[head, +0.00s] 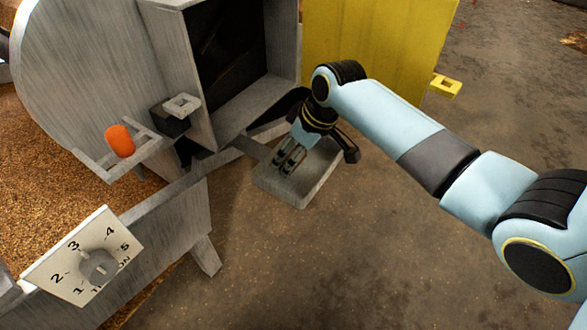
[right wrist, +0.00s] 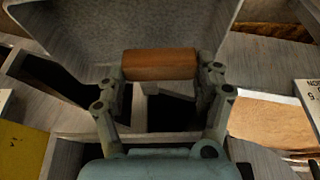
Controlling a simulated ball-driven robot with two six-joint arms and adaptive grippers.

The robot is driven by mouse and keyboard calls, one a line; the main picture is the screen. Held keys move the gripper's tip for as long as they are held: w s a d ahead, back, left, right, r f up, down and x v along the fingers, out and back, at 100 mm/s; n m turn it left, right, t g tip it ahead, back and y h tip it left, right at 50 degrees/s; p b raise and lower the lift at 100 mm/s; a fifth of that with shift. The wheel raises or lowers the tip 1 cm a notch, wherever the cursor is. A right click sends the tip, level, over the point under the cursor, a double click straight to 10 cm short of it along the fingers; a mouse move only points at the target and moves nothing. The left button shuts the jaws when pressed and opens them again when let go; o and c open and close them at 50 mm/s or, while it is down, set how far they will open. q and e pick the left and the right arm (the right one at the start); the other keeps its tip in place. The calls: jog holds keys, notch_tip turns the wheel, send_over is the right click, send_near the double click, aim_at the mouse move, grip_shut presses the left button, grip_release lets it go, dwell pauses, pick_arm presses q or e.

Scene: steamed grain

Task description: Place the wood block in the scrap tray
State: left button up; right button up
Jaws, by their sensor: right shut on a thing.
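The wood block (right wrist: 160,65) is a reddish-brown bar held crosswise between the fingertips of my right gripper (right wrist: 162,80) in the right wrist view. In the head view my right gripper (head: 289,160) points down over a grey shallow tray-like piece (head: 305,190), which looks like the scrap tray. The block is not distinguishable there, hidden by or blended with the fingers. Whether the block touches the tray cannot be told. My left gripper is not in view.
A grey machine with a dark open chamber (head: 228,45) stands behind the gripper, with a yellow panel (head: 360,40) beside it. An orange knob (head: 119,141) and a numbered dial plate (head: 80,255) are at left. Brown floor (head: 330,270) at front is clear.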

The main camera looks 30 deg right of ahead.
notch_tip(320, 180, down, 4)
jog(key=shift+r+b, duration=0.25)
jog(key=shift+b, duration=0.6)
jog(key=shift+f, duration=0.4)
jog(key=shift+r, duration=0.15)
jog(key=o, duration=0.7)
jog(key=shift+c, duration=0.2)
